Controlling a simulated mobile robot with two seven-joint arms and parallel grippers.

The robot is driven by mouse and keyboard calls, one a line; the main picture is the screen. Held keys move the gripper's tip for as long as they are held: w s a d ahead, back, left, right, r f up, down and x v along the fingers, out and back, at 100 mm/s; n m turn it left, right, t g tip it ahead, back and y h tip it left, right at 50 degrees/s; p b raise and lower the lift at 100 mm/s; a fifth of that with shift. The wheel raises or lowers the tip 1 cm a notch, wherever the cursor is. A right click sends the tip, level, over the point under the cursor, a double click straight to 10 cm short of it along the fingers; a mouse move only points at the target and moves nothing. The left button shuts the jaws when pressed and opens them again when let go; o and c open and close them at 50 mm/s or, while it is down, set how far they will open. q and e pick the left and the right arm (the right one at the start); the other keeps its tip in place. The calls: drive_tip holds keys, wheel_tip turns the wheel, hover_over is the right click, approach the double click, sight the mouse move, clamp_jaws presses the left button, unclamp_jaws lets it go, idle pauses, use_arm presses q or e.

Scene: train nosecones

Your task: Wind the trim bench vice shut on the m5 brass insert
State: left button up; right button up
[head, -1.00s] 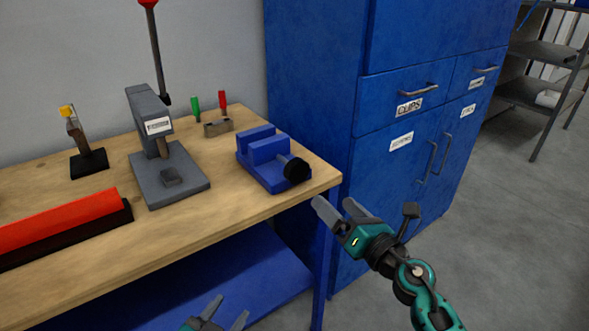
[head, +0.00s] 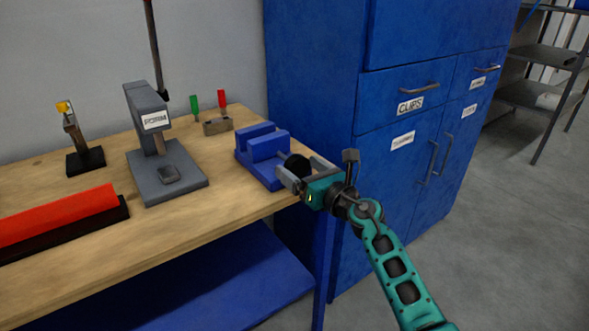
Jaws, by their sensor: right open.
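The blue trim bench vice (head: 266,147) sits at the right end of the wooden bench, with its black round knob (head: 297,165) on the right side. My right gripper (head: 299,168) is open, its two fingers reaching towards the vice on either side of the knob. Whether the fingers touch the knob I cannot tell. I cannot make out the brass insert; a narrow gap shows between the vice jaws. My left gripper is out of view.
A grey press (head: 165,180) stands left of the vice on the bench (head: 225,185). A small block (head: 217,127) with green and red handled tools is behind. A red bar (head: 60,214) lies at the left. A blue cabinet (head: 340,60) stands close on the right.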

drive_tip(key=shift+b+x, duration=0.4)
drive_tip(key=shift+x, duration=1.05)
drive_tip(key=shift+c, duration=0.3)
drive_tip(key=c, duration=0.9)
